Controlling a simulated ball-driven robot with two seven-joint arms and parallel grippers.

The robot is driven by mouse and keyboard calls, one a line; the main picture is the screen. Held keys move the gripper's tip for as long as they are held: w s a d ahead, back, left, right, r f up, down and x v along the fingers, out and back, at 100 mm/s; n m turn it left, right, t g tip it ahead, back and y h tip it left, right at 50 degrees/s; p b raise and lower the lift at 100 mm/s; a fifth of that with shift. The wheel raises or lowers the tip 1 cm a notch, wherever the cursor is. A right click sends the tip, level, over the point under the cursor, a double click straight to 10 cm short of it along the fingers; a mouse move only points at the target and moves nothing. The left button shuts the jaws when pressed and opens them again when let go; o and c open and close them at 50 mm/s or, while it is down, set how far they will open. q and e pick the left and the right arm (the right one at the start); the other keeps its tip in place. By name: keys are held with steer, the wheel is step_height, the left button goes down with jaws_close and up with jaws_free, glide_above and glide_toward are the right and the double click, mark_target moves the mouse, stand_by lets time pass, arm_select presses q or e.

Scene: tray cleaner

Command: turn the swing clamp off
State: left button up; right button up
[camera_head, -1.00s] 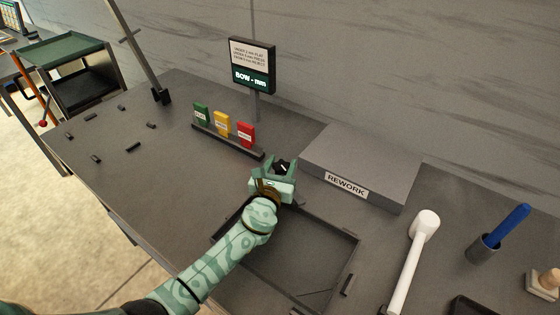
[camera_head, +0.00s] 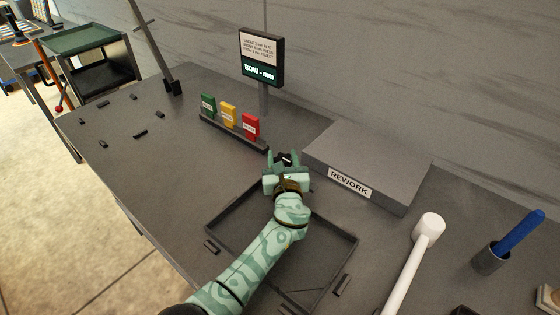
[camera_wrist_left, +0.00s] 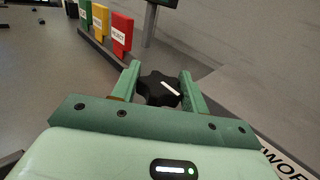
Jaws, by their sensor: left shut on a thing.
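A black lobed knob (camera_wrist_left: 160,88) with a white line on top sits between my left gripper's fingers in the left wrist view. The white line slants from upper left to lower right. My left gripper (camera_head: 284,159) is shut on this knob, just beyond the far edge of the dark tray (camera_head: 318,250). In the head view the knob is small and mostly hidden by the fingers. The rest of the swing clamp cannot be made out. My right gripper is in neither view.
A grey box labelled REWORK (camera_head: 365,160) stands close right of the gripper. Green, yellow and red cards (camera_head: 228,114) stand in a rack behind left, below a sign (camera_head: 261,58). A white mallet-like tool (camera_head: 415,255) and a blue-handled tool (camera_head: 515,240) are at right.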

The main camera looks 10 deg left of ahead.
arm_select(q)
steer(key=shift+r+y, duration=0.1)
steer(key=shift+y, duration=0.2)
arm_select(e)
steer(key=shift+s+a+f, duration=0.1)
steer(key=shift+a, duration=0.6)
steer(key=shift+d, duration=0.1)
arm_select(q)
steer(key=o, duration=1.4)
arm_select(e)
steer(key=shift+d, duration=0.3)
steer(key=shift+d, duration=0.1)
